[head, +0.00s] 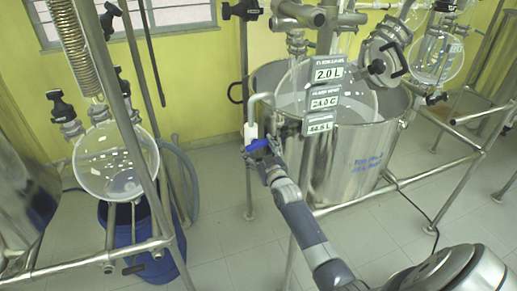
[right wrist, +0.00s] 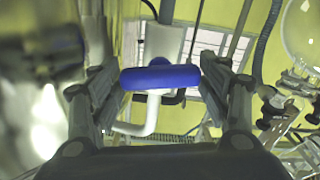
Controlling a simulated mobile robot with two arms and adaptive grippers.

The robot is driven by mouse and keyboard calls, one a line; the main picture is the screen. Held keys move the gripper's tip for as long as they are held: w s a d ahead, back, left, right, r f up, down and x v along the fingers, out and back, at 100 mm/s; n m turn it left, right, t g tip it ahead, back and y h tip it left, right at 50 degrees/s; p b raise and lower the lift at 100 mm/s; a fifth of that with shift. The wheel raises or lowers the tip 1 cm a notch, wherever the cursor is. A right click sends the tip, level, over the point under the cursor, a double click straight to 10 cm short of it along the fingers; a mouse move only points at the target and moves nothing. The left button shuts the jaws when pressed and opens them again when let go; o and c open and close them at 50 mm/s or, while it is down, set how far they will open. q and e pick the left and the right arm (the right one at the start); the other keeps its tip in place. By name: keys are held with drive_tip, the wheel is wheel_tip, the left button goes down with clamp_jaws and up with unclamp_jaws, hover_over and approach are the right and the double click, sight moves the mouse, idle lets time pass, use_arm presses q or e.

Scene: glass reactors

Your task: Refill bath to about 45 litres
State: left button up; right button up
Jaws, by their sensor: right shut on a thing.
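The steel bath (head: 345,160) is a large open cylinder right of centre in the head view, with a glass vessel inside. Three display tags hang at its front: the top one (head: 328,74) reads 2.0 L, the middle one (head: 325,103) 24.0 C; the lowest (head: 318,123) is too small to read surely. A pale tap pipe (head: 262,97) bends over the bath's left rim. Its blue tap handle (head: 257,145) lies between the fingers of my right gripper (head: 264,160), which is shut on it. In the right wrist view the blue handle (right wrist: 160,77) spans between both fingers. My left gripper is not in view.
A round glass flask (head: 115,165) hangs in a steel frame at left above a blue drum (head: 150,240). Steel frame rails surround the bath. Another glass vessel (head: 437,58) stands at the far right. Tiled floor is open between the drum and bath.

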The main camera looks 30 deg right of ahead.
drive_tip(key=shift+m, duration=1.1)
drive_tip(key=o, duration=1.1)
drive_tip(key=shift+c, duration=0.2)
drive_tip(key=shift+s, duration=0.15)
drive_tip(key=v, duration=1.1)
drive_tip(key=shift+s, duration=0.35)
